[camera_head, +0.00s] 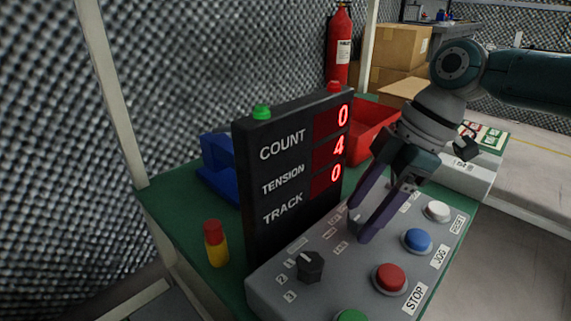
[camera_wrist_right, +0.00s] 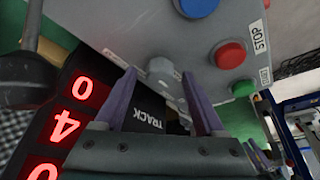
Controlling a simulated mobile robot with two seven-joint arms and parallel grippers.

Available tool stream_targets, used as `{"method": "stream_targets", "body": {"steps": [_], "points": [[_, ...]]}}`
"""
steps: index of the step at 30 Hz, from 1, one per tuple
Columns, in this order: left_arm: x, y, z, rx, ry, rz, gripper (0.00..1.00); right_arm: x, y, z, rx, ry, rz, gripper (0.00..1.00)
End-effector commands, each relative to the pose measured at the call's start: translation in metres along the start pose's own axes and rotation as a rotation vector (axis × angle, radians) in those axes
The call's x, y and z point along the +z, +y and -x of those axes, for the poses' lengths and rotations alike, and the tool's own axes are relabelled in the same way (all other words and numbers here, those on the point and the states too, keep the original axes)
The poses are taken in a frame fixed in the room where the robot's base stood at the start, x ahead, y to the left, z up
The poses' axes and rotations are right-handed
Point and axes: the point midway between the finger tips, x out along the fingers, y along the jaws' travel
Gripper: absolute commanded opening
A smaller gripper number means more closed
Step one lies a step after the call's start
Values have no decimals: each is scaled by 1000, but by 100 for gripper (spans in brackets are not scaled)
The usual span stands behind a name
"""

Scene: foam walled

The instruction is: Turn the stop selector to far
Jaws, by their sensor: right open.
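The grey control box (camera_head: 345,265) lies on the green table in front of the display. My right gripper (camera_head: 359,223) is over the back part of its top, pointing down, with its purple fingers apart. A grey selector knob (camera_head: 356,217) sits between the fingertips, partly hidden by them. In the right wrist view that knob (camera_wrist_right: 161,70) shows between the open fingertips (camera_wrist_right: 160,78); I cannot tell whether they touch it. A second, dark knob (camera_head: 310,266) stands nearer the front left of the box. My left gripper is not in view.
The black display (camera_head: 292,165) reads COUNT 0, TENSION 4, TRACK 0, close beside the fingers. White (camera_head: 438,210), blue (camera_head: 417,239), red STOP (camera_head: 389,277) and green (camera_head: 351,316) buttons line the box's right side. A red-yellow cylinder (camera_head: 216,244) stands left. Blue and red bins stand behind.

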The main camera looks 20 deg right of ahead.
Motion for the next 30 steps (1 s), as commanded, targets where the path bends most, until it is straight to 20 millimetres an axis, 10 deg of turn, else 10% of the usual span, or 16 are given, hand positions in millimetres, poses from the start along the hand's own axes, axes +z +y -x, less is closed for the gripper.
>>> {"method": "stream_targets", "body": {"steps": [18,30], "points": [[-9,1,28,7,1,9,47,0,0,86,2,0,0,72],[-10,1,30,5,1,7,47,0,0,100,0,0,0,72]]}}
